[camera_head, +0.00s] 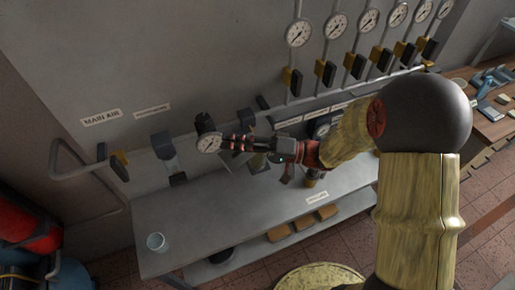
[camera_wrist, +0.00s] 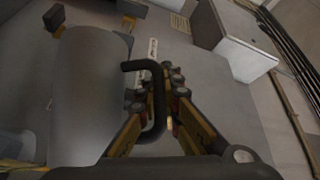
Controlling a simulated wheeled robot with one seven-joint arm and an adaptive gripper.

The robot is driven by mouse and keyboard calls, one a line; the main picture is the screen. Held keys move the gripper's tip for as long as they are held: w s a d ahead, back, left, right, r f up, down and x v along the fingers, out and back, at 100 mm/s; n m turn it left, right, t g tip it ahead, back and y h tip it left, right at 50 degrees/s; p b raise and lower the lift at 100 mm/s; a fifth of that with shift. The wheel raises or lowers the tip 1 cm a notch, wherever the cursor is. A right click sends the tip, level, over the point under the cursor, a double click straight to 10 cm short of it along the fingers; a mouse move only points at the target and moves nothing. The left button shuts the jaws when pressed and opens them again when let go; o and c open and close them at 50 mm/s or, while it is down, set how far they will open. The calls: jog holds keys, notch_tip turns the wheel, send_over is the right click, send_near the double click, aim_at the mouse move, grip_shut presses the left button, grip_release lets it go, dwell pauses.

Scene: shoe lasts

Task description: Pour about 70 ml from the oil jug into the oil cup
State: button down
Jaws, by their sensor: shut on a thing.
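The grey bench (camera_head: 190,215) has clear space between cup and gripper. Gauges with yellow-black valves line the panel. Brown blocks (camera_head: 302,222) sit on the lower shelf.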

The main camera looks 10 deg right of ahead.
aim_at(232, 156)
jog(key=shift+w+d, duration=0.1)
jog(key=shift+d, duration=0.05)
dwell(0.3)
jog(key=shift+r, duration=0.15)
jog(key=shift+s+a+f+n+g+h+p, duration=0.3)
jog(key=shift+s+a+f+n+h+p, duration=0.15)
jog(key=shift+a+f+n+h+p, duration=0.3)
jog(key=shift+s+a+f+b, duration=0.1)
jog(key=shift+a+f+b, duration=0.15)
jog(key=shift+b, duration=0.3)
jog(key=shift+s+a+n+h+b, duration=0.15)
jog(key=shift+a+n+h+b, duration=0.15)
jog(key=shift+n+h, duration=0.15)
jog(key=f+b, duration=0.1)
jog(key=f+n+h+b, duration=0.1)
jog(key=b, duration=0.1)
jog(key=shift+s+a+f, duration=0.1)
jog(key=shift+s+a, duration=0.05)
jog(key=shift+a, duration=0.15)
jog(key=shift+h, duration=0.3)
